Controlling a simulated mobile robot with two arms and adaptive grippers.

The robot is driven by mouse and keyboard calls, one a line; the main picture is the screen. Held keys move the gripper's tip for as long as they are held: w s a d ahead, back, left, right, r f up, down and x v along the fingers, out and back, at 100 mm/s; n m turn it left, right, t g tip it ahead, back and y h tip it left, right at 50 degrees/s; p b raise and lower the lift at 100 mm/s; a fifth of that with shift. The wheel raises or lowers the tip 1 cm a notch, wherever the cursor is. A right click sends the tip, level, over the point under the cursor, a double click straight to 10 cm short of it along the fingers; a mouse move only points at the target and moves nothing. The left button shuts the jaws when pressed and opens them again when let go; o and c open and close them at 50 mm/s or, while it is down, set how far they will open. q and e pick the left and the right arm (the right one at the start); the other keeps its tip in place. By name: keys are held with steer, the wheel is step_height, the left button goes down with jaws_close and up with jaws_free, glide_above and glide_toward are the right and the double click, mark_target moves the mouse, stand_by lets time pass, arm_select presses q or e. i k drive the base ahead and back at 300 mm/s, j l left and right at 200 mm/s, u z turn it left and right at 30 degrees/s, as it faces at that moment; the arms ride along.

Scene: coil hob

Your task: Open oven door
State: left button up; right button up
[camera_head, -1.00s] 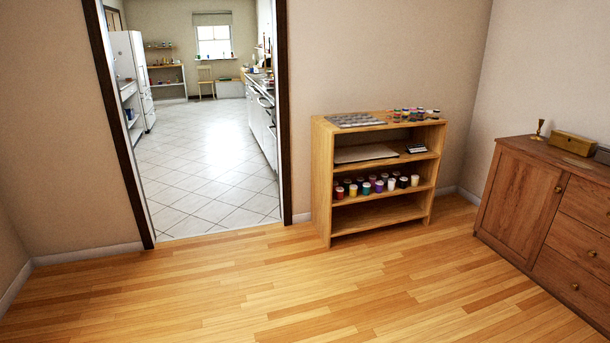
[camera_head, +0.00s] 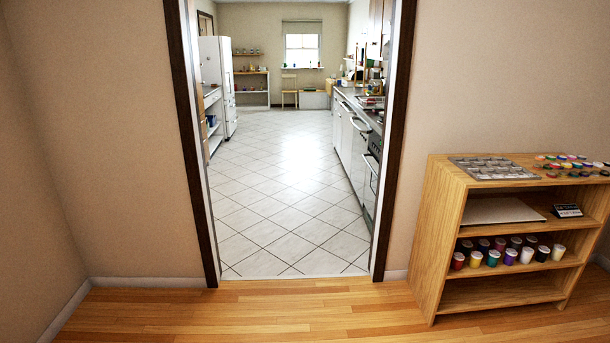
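The oven (camera_head: 372,172) shows in the head view through the doorway, in the right-hand row of kitchen units close behind the right door jamb. I see its front at a steep angle, with a pale bar handle (camera_head: 371,164) on a dark front. Its door looks shut, though the jamb hides part of it. Neither of my grippers is in view.
The doorway (camera_head: 190,150) has dark jambs and is clear, with open tiled floor (camera_head: 280,190) beyond. A wooden shelf (camera_head: 437,240) with several paint jars stands right of it. A white fridge (camera_head: 214,80) stands at the kitchen's left. Wood floor (camera_head: 240,315) ahead is free.

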mark_target(372, 164)
steer(key=i, duration=0.95)
steer(key=i+z, duration=0.1)
steer(key=i, duration=0.8)
steer(key=i+j+z, duration=0.15)
steer(key=i+z, duration=0.15)
steer(key=i, duration=0.2)
steer(key=i+j+z, duration=0.3)
steer(key=i, duration=0.15)
steer(key=i+j+z, duration=0.5)
steer(key=i+j, duration=0.45)
steer(key=i, duration=0.2)
steer(key=i+j+z, duration=0.35)
steer(key=j, duration=0.3)
steer(key=i+j+z, duration=0.4)
steer(key=j, duration=0.35)
steer(key=i+j+z, duration=0.2)
steer(key=j, duration=0.2)
steer(key=i+j+z, duration=0.15)
steer(key=j, duration=0.3)
